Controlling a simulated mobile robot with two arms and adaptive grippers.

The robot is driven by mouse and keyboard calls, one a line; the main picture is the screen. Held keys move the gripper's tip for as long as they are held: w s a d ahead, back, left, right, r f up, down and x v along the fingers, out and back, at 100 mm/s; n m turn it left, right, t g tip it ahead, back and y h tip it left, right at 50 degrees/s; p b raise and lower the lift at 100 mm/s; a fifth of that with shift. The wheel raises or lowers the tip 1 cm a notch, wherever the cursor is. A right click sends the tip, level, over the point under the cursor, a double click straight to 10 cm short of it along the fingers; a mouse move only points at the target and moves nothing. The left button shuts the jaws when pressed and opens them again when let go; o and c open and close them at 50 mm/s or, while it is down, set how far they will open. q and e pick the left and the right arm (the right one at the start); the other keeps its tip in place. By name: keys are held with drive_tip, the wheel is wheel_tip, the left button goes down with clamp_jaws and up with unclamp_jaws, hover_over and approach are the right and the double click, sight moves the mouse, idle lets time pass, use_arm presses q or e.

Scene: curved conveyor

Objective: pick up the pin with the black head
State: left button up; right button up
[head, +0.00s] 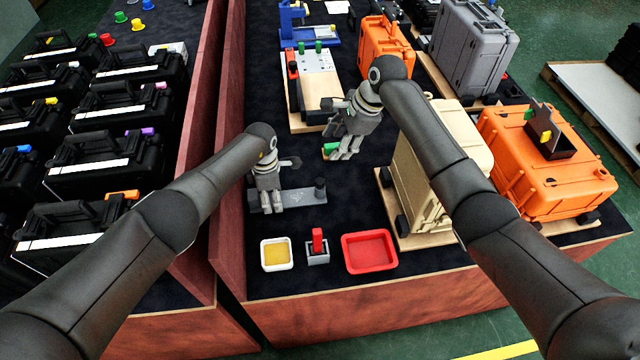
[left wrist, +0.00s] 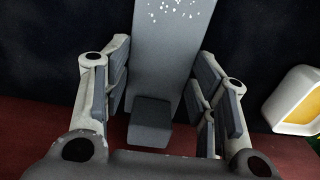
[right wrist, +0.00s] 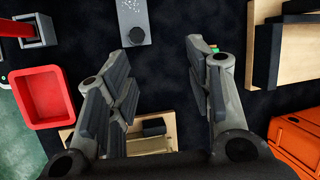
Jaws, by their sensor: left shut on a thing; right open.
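A dark-headed pin (head: 319,186) stands at the right end of a speckled grey plate (head: 297,197). The right wrist view shows its round dark head (right wrist: 137,36) at the end of the same plate. My left gripper (head: 270,207) is low over the plate's left end. It is shut on a dark grey block (left wrist: 151,122) at that end; the finger tips hide part of the contact. My right gripper (head: 344,152) is open and empty, above and behind the pin, apart from it. Its fingers are wide apart over dark table in the right wrist view (right wrist: 160,100).
In front of the plate are a white tray with yellow inside (head: 276,267), a grey holder with a red piece (head: 318,258) and a red tray (head: 370,265). A tan case (head: 410,190) stands to the right. A red partition (head: 228,150) runs along the left.

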drive_tip(key=s+f+m+g, duration=0.1)
drive_tip(key=m, duration=0.3)
hover_over(320, 181)
drive_tip(key=d, duration=0.2)
wheel_tip(320, 181, down, 6)
drive_tip(key=shift+x, duration=2.85)
drive_tip(key=shift+s+d+f+y, duration=0.1)
drive_tip(key=shift+s+y, duration=0.1)
drive_tip(key=shift+y, duration=0.1)
drive_tip(key=c, duration=1)
